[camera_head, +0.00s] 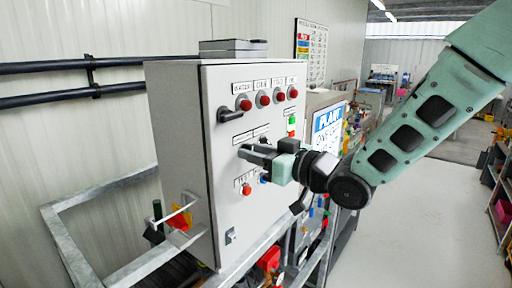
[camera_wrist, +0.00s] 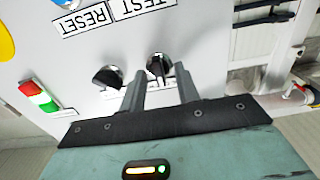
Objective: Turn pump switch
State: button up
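The grey control panel (camera_head: 225,190) stands upright with red indicator lights along its top. My gripper (camera_head: 243,150) reaches from the right to the middle of the panel face. In the wrist view two black rotary switches show on the panel, one left (camera_wrist: 108,76) and one right (camera_wrist: 158,68). My gripper (camera_wrist: 160,70) is open there, with its two fingertips on either side of the right switch and a small gap visible around it. Whether the fingers touch it cannot be told. In the head view my gripper hides the switches.
A black handle (camera_head: 230,114) sticks out at the panel's upper left. A red button (camera_head: 246,190) sits below my gripper. A red, white and green light (camera_wrist: 40,97) is beside the switches. A metal frame (camera_head: 105,205) surrounds the panel's base. The floor (camera_head: 410,230) on the right is clear.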

grip_shut()
jog(key=shift+f+n+b, duration=0.2)
jog(key=shift+n+b, duration=0.1)
jog(key=shift+b, duration=0.45)
jog(key=n+b, duration=0.8)
jog(key=b, duration=0.5)
jog(key=shift+a, duration=0.15)
jog(key=shift+r, duration=0.15)
